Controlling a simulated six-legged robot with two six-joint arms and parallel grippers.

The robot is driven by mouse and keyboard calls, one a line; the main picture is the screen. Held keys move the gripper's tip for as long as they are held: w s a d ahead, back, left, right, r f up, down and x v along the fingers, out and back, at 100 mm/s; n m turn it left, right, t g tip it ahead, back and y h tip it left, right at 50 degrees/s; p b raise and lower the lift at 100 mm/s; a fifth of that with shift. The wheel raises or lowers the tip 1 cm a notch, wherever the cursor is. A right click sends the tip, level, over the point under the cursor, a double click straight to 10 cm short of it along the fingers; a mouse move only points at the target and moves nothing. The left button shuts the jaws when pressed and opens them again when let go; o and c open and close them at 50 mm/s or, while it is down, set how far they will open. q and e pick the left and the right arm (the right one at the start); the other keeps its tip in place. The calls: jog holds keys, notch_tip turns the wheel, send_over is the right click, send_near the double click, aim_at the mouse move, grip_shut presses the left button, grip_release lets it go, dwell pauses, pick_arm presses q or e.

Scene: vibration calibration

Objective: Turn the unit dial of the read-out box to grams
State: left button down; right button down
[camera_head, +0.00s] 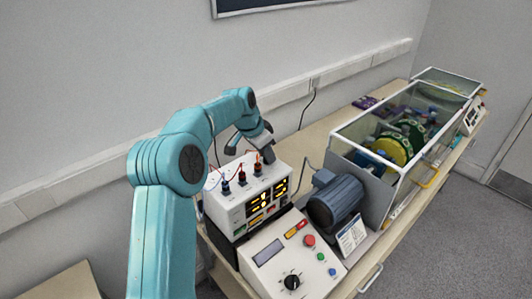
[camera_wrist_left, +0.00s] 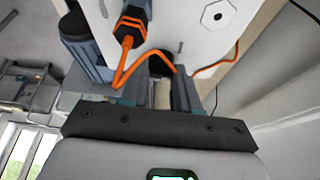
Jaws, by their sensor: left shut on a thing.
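The read-out box (camera_head: 233,206) is white with lit yellow digits on a dark display and several plugs with red-orange cables on top. My left gripper (camera_head: 250,148) is at the back of its top, behind the plugs. In the left wrist view, my left gripper (camera_wrist_left: 160,82) has its fingers on either side of a dark round knob (camera_wrist_left: 160,63) on the white face, and it is shut on it. This looks like the unit dial; its markings and setting are hidden. An orange cable (camera_wrist_left: 148,55) passes close to the fingers. My right gripper is in neither view.
A sloped control box (camera_head: 270,250) with a black knob and coloured buttons stands in front of the read-out box. A grey-blue motor (camera_head: 336,203) and a clear-walled enclosure (camera_head: 374,185) stand to the right on the bench. The wall is close behind.

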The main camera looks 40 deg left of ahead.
pick_arm(q)
jog(key=m+h, duration=0.1)
jog(key=m, duration=0.2)
jog(key=m+g+h, duration=0.1)
jog(key=m, duration=0.2)
jog(key=shift+w+a+m, duration=0.1)
jog(key=shift+w+m, duration=0.05)
jog(key=shift+m, duration=0.15)
jog(key=shift+h, duration=0.3)
jog(key=shift+f, duration=0.1)
jog(key=c, duration=0.8)
grip_release()
jog(key=shift+g, duration=0.3)
jog(key=shift+c, duration=0.2)
